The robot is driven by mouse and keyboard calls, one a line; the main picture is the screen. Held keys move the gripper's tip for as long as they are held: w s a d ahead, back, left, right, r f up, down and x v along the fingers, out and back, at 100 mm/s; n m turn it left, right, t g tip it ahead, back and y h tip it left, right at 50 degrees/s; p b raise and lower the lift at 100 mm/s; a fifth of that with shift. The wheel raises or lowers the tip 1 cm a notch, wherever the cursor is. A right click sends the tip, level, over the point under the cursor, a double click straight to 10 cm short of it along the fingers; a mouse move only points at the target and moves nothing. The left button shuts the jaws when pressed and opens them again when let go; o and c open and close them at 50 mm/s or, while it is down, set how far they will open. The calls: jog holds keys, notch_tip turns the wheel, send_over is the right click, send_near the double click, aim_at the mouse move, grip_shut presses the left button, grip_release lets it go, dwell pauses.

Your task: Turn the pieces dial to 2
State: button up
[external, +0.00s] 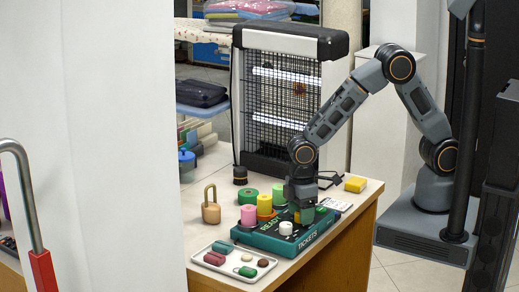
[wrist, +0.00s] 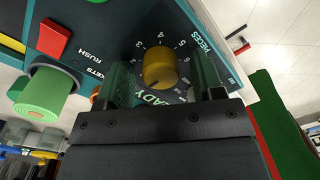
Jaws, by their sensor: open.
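The pieces dial (wrist: 158,68) is a round golden-yellow knob on a dark teal ticket machine (external: 268,238). White numbers ring it in the wrist view, with the word PIECES beside it. I cannot tell for sure which number it points at. My gripper (wrist: 167,84) is open, with one finger on each side of the dial; contact is not clear. In the external view my gripper (external: 303,208) points down over the machine's right part, and a bit of the yellow dial (external: 305,216) shows below it.
A red RUSH switch (wrist: 54,38) and a green roll (wrist: 45,92) are near the dial. A pink roll (external: 248,215) and a white knob (external: 286,228) also stand on the machine. A tray (external: 236,271) lies in front; a caged lamp unit (external: 287,100) stands behind.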

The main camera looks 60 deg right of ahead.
jog(key=shift+c, duration=0.4)
jog(key=c, duration=0.9)
jog(key=shift+o, duration=0.2)
jog(key=m, duration=0.4)
jog(key=shift+m+b, duration=0.4)
jog(key=shift+m, duration=1.9)
jog(key=o, duration=0.9)
